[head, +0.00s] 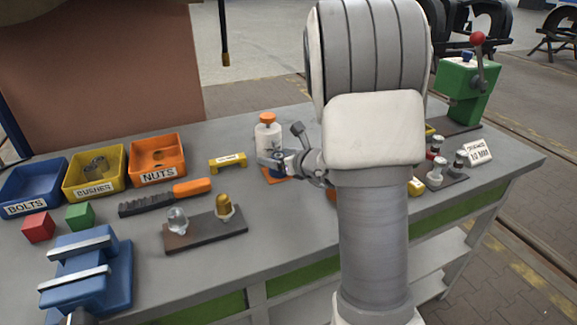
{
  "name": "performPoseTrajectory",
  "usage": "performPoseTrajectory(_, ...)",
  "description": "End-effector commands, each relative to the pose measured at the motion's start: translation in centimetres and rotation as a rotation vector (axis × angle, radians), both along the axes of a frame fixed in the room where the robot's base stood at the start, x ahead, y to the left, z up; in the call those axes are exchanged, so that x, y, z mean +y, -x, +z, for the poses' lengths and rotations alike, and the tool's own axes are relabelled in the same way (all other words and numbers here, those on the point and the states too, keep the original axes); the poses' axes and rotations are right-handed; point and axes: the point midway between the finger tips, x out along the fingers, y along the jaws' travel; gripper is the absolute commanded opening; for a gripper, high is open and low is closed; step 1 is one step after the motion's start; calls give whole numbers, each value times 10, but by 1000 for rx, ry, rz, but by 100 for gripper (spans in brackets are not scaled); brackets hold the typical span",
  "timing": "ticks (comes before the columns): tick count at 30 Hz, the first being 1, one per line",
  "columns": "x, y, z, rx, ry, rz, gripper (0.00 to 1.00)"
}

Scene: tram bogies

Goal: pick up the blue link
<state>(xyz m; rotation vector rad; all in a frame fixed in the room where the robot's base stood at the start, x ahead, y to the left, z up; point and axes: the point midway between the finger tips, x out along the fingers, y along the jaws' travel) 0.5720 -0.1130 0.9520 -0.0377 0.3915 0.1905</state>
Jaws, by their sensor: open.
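My gripper (268,163) is at the end of the arm over the middle of the bench, in front of a white bottle (267,132) with an orange cap. The gripper is small here and seen from the side, with its fingers pointing left; it is open. Dark blue patches (277,170) show at and just below the fingers. I cannot tell whether they are the blue link, the bottle's label or part of the gripper. No other piece is clearly a blue link. My arm hides part of the bench to the right of the gripper.
Blue, yellow and orange bins (157,160) stand at the left. In front lie red and green cubes (80,216), a blue vise (120,285), an orange-handled file (190,188) and a dark board (205,233) with two bulbs. A green press (463,95) stands right.

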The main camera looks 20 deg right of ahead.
Motion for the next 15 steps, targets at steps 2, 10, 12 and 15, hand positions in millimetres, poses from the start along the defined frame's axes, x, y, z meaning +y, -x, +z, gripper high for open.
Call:
performPoseTrajectory(2, 0, 0, 0, 0, 0, 0, 84)
performPoseTrajectory(10, 0, 0, 0, 0, 0, 0, 46)
performPoseTrajectory(12, 0, 1, 0, 0, 0, 0, 34)
performPoseTrajectory(15, 0, 1, 0, 0, 0, 0, 16)
